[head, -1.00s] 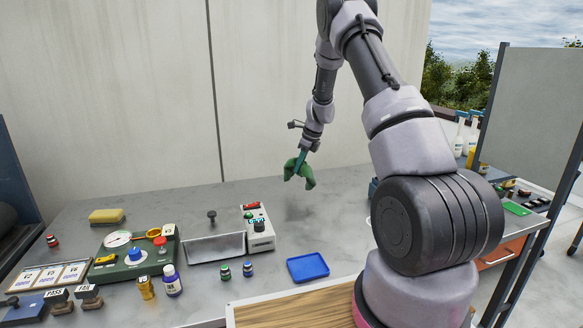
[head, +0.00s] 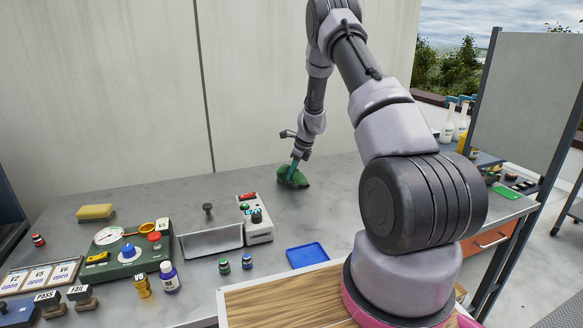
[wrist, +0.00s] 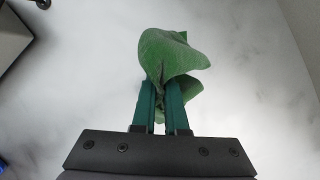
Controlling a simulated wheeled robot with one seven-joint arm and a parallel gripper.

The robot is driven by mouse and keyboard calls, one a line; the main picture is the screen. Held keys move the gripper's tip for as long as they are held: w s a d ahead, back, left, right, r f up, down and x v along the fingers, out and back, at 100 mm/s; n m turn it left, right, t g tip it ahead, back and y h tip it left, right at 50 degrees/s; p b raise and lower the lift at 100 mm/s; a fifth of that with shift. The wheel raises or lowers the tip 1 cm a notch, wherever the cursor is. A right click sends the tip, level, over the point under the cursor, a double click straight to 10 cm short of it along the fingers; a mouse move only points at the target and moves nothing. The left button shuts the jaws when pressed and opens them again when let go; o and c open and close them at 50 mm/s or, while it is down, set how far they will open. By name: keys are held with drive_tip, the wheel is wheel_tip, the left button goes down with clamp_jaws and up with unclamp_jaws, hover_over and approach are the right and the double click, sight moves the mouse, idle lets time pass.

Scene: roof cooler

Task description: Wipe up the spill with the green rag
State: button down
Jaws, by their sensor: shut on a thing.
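The green rag (head: 294,180) is bunched in my gripper (head: 294,167) at the back of the grey table, right of the small grey device. It appears to be at the table surface. In the wrist view, the two teal fingers of my gripper (wrist: 161,100) are shut on the rag (wrist: 172,52), which puffs out beyond the tips. I cannot make out a distinct spill in either view; the wrist view shows only cloudy grey patches on the tabletop.
The grey device (head: 258,225) and a metal tray (head: 211,241) stand left of the rag. A blue tray (head: 307,256) lies nearer, with two small bottles beside it. A yellow sponge (head: 95,212) is at the far left. The tabletop around the rag looks clear.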

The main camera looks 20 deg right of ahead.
unclamp_jaws()
drive_tip(key=shift+f, duration=0.15)
drive_tip(key=shift+f, duration=0.95)
clamp_jaws()
